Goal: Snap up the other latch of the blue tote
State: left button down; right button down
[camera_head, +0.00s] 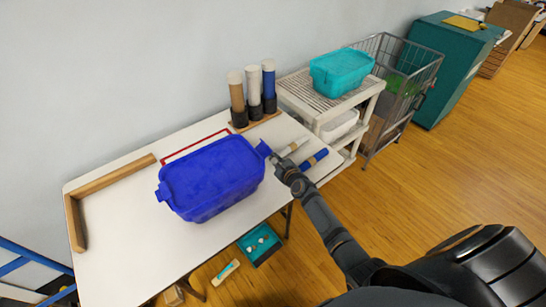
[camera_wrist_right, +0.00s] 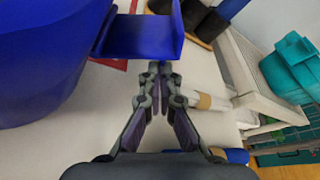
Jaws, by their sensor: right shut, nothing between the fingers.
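The blue tote (camera_head: 212,172) stands on the white table with its blue lid on. One latch (camera_head: 264,149) juts out from its right end; a second latch (camera_head: 161,191) shows at its left end. I cannot tell whether the left one is fastened. In the right wrist view the right-end latch (camera_wrist_right: 145,36) is a wide flap sticking out from the tote (camera_wrist_right: 45,60). My right gripper (camera_head: 274,158) is at that end, shut and empty. Its fingertips (camera_wrist_right: 160,68) are just by the flap's lower edge; I cannot tell whether they touch. My left gripper is out of view.
Wooden strips (camera_head: 110,178) form a corner at the table's left. Three tubes (camera_head: 253,90) stand at the back. A white roll (camera_head: 292,147) and a blue roll (camera_head: 314,160) lie right of the tote. A shelf cart (camera_head: 318,113) holds a teal tote (camera_head: 341,72).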

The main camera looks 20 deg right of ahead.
aim_at(271, 150)
jog(key=shift+s+a+r+n+t+h+p, duration=0.15)
jog(key=shift+r+n+t+h+p, duration=0.15)
jog(key=shift+r+n, duration=0.45)
jog(key=shift+w+a+r+n+t+h+p, duration=0.2)
jog(key=shift+r+n+h, duration=0.25)
jog(key=shift+n, duration=0.55)
jog(key=shift+s+a+r+n+t+h+p, duration=0.15)
jog(key=shift+r+n+t+h+p, duration=0.15)
jog(key=shift+r+n, duration=0.45)
jog(key=shift+r, duration=0.1)
jog(key=shift+a, duration=0.1)
